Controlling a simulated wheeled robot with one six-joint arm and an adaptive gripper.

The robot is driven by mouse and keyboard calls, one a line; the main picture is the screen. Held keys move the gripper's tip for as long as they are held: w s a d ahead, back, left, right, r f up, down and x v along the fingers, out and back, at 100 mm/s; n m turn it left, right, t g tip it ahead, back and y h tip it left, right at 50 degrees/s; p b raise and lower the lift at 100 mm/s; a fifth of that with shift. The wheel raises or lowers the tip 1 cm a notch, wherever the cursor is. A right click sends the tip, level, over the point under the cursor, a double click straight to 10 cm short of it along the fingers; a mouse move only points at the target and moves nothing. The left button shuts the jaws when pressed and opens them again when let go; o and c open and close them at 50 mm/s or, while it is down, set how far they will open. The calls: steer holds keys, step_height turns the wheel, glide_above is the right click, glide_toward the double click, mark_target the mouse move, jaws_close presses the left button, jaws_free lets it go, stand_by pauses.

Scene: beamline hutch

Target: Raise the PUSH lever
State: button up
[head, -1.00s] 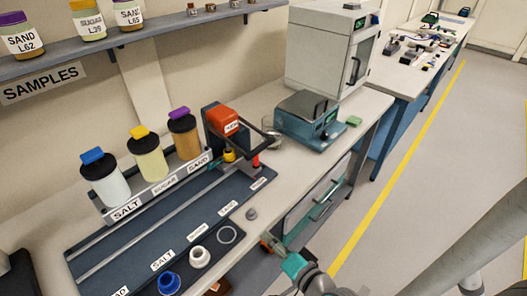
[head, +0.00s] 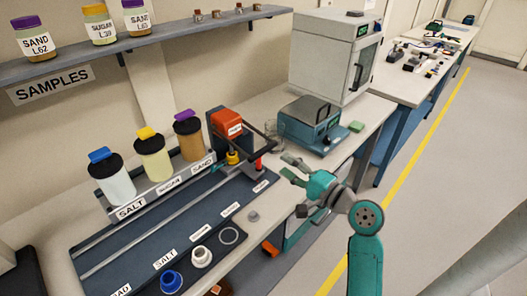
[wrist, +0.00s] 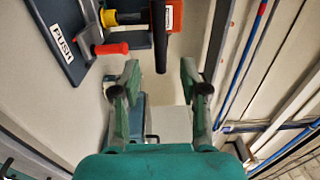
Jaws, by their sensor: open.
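The PUSH lever, a short red grip on a grey metal arm, shows beside the PUSH label in the wrist view (wrist: 112,48), at upper left. In the head view its red grip (head: 258,164) stands at the right end of the dark rail board, beside the orange-topped press.
A balance (head: 308,122) and a glass beaker stand behind. Jars stand in a rack (head: 160,183) at left. The floor aisle is clear.

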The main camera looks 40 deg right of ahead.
mark_target(263, 149)
steer(key=w, duration=0.9)
steer(key=shift+w+a, duration=0.25)
jaws_close()
